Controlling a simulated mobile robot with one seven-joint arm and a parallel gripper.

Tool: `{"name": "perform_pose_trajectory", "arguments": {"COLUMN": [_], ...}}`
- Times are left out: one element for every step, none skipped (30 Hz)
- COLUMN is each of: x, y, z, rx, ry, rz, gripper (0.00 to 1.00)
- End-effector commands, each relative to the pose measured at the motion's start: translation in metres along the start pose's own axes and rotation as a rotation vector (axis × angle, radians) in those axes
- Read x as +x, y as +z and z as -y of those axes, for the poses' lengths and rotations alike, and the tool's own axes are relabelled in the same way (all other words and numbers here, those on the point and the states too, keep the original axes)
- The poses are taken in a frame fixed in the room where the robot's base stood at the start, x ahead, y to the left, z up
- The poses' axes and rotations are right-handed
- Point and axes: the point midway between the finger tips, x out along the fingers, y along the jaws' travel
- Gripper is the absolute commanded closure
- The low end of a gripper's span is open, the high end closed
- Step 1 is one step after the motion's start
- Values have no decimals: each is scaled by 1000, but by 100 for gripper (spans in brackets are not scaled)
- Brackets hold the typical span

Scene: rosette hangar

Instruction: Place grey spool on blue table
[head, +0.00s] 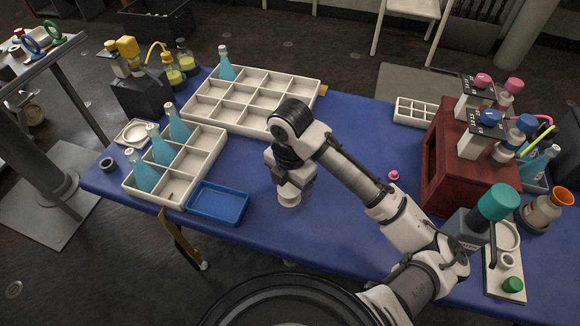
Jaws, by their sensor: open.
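A small dark grey round piece with a hole in its top (107,164), which looks like the grey spool, sits upright at the left corner of the blue table (345,150). It stands apart from the divided tray beside it. My gripper (289,201) points down above the middle of the table, well to the right of the spool. It is open. Its fingertips are small and partly hidden by the wrist, and a pale rounded shape shows at its lower end. I cannot tell whether that shape is part of the gripper.
Blue bottles stand in the left white divided tray (204,166); a larger one (314,98) lies behind. A shallow blue tray (218,218) is at the front edge. A red-brown stand (470,183) with bottles is at right. A pink piece (394,174) lies on open table.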

Motion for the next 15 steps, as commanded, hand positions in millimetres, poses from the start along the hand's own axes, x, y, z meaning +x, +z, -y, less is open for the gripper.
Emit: {"name": "perform_pose_trajectory", "arguments": {"x": [-12,-19,-28,-35,-41,-50,-56,-62,-70,-76,-80,-86,-90,-94,-98], "y": [0,0,0,1,1,0,0,1,1,0,0,0,0,0,0], "z": [0,0,0,0,0,0,0,0,0,0,0,0,0,0,0], "rx": [-3,-4,-3,-2,-3,-4,-2,-2,-2,-1,-2,-2,-1,-1,-1], "ry": [0,-1,-1,-1,-1,-1,-1,-1,-1,-1,-1,-1,-1,-1,-1], "rz": [6,6,6,8,7,7,7,7,6,6,5,5,4,3,3], "gripper": [27,27,27,27,27,27,27,27,27,27,27,27,27,27,27]}}
